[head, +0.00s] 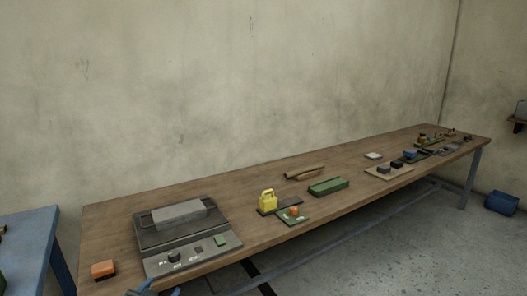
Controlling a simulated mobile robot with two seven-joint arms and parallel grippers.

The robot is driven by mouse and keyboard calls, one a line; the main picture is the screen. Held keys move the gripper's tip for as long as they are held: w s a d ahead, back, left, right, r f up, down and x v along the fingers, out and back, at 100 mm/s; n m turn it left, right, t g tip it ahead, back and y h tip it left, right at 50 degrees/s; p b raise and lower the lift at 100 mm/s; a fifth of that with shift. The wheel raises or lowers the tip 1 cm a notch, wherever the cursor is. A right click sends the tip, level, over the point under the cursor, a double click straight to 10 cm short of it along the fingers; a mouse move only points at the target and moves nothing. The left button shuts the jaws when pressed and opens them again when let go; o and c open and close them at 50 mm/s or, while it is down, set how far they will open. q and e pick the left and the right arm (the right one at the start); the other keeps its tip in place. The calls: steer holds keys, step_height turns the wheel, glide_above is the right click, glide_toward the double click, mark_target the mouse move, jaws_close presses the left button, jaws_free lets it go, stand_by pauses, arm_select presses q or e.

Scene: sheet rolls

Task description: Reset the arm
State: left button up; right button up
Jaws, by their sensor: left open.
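Only a small blue-and-dark part of my left gripper (152,289) shows, at the bottom edge of the head view. It is just in front of the near edge of the long wooden table (240,187). Its jaws are open, and I see nothing held between them. Most of the gripper and its arm are cut off by the frame. My right gripper is not in view.
A grey machine (150,238) with knobs stands near the gripper, beside an orange block (103,270). A yellow handled object (267,201) and a green block (328,186) sit further along. A blue table (30,232) is at left.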

arm_select(q)
steer(key=s+d+f+g+h, duration=0.1)
steer(key=s+d+f, duration=0.2)
steer(key=s, duration=0.6)
steer(key=s+d+f+g, duration=0.1)
steer(key=s+d+f, duration=0.2)
steer(key=s, duration=0.6)
steer(key=s+d+f+g+h, duration=0.1)
steer(key=s+d+f+g, duration=0.1)
steer(key=s+d, duration=0.3)
steer(key=s+f, duration=0.1)
steer(key=s, duration=0.2)
steer(key=shift+s+d+f+n+h, duration=0.2)
steer(key=shift+s+n+h, duration=0.1)
steer(key=shift+s+n, duration=0.1)
